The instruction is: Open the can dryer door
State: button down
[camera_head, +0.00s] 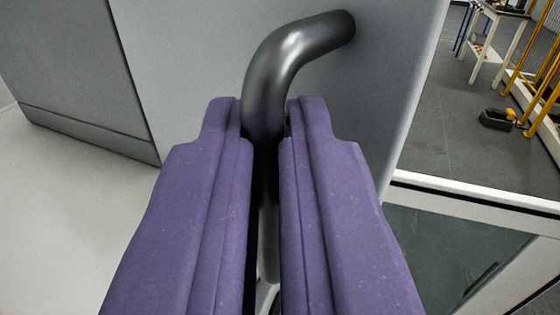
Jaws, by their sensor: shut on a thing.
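A dark metal bar handle (292,57) curves out of a grey door panel (205,50), which I take to be the can dryer door. The handle's upper end meets the panel at the top. Its lower part runs down between my fingers and is mostly hidden by them. My gripper (264,125) has two purple fingers, one on each side of the handle, and is shut on it. A vertical seam separates the panel from a darker grey panel (70,60) on the left. I cannot tell whether the door stands ajar.
Pale floor (70,230) lies open at the lower left.

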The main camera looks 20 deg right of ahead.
jog(key=c, duration=1.6)
grip_release()
jog(key=shift+w+r, duration=0.1)
jog(key=shift+r, duration=0.15)
jog(key=shift+c, duration=0.2)
jog(key=o, duration=0.4)
jog(key=shift+w+a+f, duration=0.25)
jog(key=shift+w+f, duration=0.1)
jog(key=shift+s+d, duration=0.1)
jog(key=shift+s, duration=0.05)
jog(key=v, duration=0.7)
jog(key=shift+s+p, duration=0.35)
jog(key=shift+s, duration=0.05)
